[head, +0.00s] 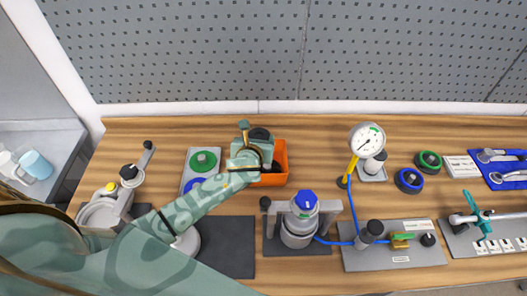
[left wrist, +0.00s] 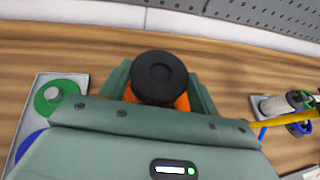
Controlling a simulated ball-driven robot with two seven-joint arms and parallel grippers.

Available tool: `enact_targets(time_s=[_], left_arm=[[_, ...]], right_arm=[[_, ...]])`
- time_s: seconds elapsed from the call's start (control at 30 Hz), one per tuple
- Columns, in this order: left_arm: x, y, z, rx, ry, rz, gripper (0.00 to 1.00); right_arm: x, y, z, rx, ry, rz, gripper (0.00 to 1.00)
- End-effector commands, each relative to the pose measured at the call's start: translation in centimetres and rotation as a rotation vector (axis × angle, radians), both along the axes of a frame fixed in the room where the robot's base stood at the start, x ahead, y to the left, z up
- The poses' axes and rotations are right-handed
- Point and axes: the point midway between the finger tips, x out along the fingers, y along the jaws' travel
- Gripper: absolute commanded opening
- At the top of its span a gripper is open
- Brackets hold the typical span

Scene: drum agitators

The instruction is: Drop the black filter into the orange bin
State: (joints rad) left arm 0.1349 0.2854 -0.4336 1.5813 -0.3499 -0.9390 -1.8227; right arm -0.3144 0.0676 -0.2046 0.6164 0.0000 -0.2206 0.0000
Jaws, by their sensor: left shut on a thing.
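My left gripper (head: 258,140) is over the orange bin (head: 280,165) at the back middle of the bench. It is shut on the black filter (head: 260,133), a round black piece at the fingertips. In the left wrist view the black filter (left wrist: 158,78) sits between the two green fingers. The orange bin (left wrist: 182,103) shows behind and below it, mostly hidden by the filter and gripper. I cannot tell exactly how high the filter is above the bin. My right gripper is not in view.
A grey tray with green (head: 203,161) and blue rings is left of the bin. A pressure gauge (head: 367,140) on a yellow stem stands to the right. A vessel with a blue cap (head: 305,203) stands in front. A pegboard (head: 200,50) rises behind.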

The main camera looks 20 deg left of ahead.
Motion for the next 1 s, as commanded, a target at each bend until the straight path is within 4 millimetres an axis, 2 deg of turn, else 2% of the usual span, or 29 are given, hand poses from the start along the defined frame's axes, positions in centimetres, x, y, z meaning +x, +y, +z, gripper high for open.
enact_targets(time_s=[0.03, 0.2, 0.33, 0.7, 0.83, 1.0], left_arm=[[-0.1, 0.0, 0.0, -0.001, 0.004, -0.001, 0.4], [-0.3, -0.1, -1.7, -0.001, 0.0, -0.013, 0.4], [-0.3, -0.1, -2.8, -0.001, 0.0, -0.013, 0.4], [-0.3, -0.2, -7.1, -0.001, 0.001, -0.014, 0.4], [-0.3, -0.2, -7.7, -0.001, 0.0, -0.014, 0.4], [-0.2, -0.2, -7.6, -0.001, 0.0, -0.013, 0.4]], right_arm=[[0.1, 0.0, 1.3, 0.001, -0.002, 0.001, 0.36], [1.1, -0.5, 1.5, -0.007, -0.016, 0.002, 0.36], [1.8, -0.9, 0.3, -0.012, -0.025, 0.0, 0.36], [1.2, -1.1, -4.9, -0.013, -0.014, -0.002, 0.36], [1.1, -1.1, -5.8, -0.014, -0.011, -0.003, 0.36], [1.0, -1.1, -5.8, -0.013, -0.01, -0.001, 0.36]])
